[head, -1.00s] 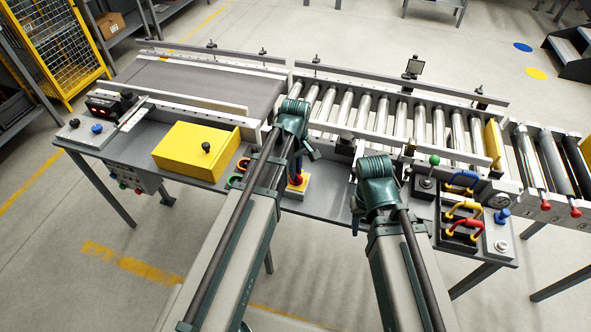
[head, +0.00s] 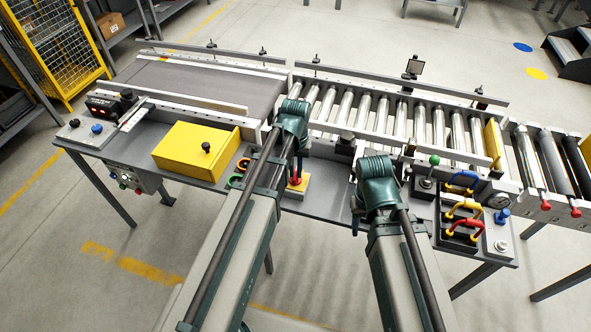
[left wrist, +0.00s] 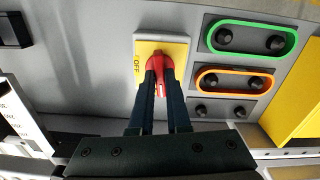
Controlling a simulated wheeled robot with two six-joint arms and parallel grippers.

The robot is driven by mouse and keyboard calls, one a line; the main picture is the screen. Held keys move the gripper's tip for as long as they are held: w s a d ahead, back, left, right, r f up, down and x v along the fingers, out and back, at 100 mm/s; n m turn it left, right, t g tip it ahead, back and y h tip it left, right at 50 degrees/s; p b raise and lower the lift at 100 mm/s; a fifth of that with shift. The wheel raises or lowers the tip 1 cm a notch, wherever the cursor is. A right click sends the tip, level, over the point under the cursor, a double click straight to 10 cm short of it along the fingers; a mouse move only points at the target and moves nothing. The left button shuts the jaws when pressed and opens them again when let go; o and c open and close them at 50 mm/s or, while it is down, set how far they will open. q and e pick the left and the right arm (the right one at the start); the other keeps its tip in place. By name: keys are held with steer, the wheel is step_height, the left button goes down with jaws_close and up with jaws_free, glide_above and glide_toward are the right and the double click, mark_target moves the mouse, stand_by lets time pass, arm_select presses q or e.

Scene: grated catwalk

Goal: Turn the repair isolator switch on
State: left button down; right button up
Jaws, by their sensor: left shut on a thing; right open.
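The isolator switch is a red rotary handle (left wrist: 158,62) on a yellow plate (left wrist: 178,48) marked OFF at its left side in the left wrist view. In the head view the yellow switch base (head: 297,190) sits at the front of the bench, partly behind my left arm. My left gripper (left wrist: 159,76) is shut on the red handle, one dark finger on each side. The fingers hide part of the handle and plate. My right gripper (head: 356,217) is open over the bench's front edge, mostly hidden by its own wrist.
Green and orange rings (left wrist: 248,37) (left wrist: 235,79) around black knobs sit right of the switch in the wrist view. A yellow box (head: 190,150) stands to its left in the head view. Rollers (head: 400,120) lie behind; padlocks (head: 462,208) and a green-knobbed lever (head: 434,160) stand right.

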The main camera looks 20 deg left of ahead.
mark_target(296, 174)
arm_select(q)
steer(key=shift+m, duration=0.8)
steer(key=c, duration=0.9)
jaws_free()
steer(key=shift+r, duration=0.15)
step_height(296, 174, up, 14)
steer(key=p, duration=1.4)
steer(key=shift+f, duration=0.2)
steer(key=shift+d, duration=0.1)
